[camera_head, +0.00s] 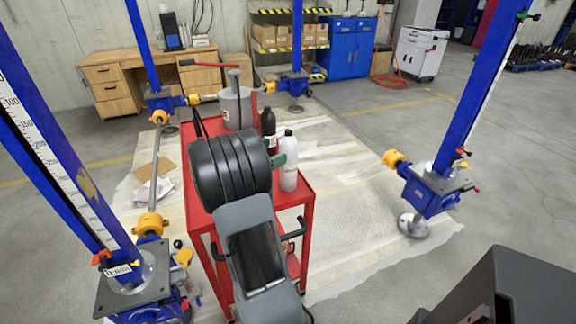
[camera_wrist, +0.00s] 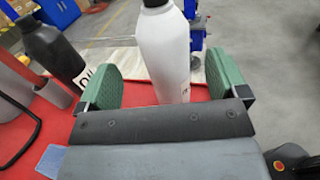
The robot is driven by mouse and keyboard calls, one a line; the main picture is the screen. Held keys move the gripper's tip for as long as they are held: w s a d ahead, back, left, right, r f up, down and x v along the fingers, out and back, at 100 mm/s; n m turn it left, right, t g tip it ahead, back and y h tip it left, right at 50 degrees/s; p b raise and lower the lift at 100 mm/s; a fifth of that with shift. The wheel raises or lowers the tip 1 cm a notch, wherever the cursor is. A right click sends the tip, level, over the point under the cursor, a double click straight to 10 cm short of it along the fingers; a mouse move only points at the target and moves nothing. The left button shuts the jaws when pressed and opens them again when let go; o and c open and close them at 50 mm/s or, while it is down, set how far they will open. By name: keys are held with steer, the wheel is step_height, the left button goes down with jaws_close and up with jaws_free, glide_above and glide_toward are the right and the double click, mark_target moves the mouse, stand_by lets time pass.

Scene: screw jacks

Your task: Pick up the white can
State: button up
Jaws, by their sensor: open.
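The white can (camera_wrist: 163,45) is a tall white bottle shape with a black cap. It stands upright on the red cart (camera_head: 300,190). In the head view the white can (camera_head: 289,165) stands at the cart's right edge, beside one green finger of my gripper (camera_head: 287,152). My gripper is open and holds nothing.
A black bottle (camera_wrist: 54,50) stands left of the gripper, close to its left finger; it also shows in the head view (camera_head: 268,125). A grey bucket (camera_head: 236,107) stands farther back on the cart. Blue jack columns (camera_head: 432,190) surround the cart.

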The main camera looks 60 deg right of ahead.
mark_target(289, 146)
steer(key=shift+x, duration=3.15)
steer(key=shift+s+f, duration=0.1)
steer(key=shift+a, duration=0.1)
steer(key=c, duration=1.6)
steer(key=shift+o, duration=0.2)
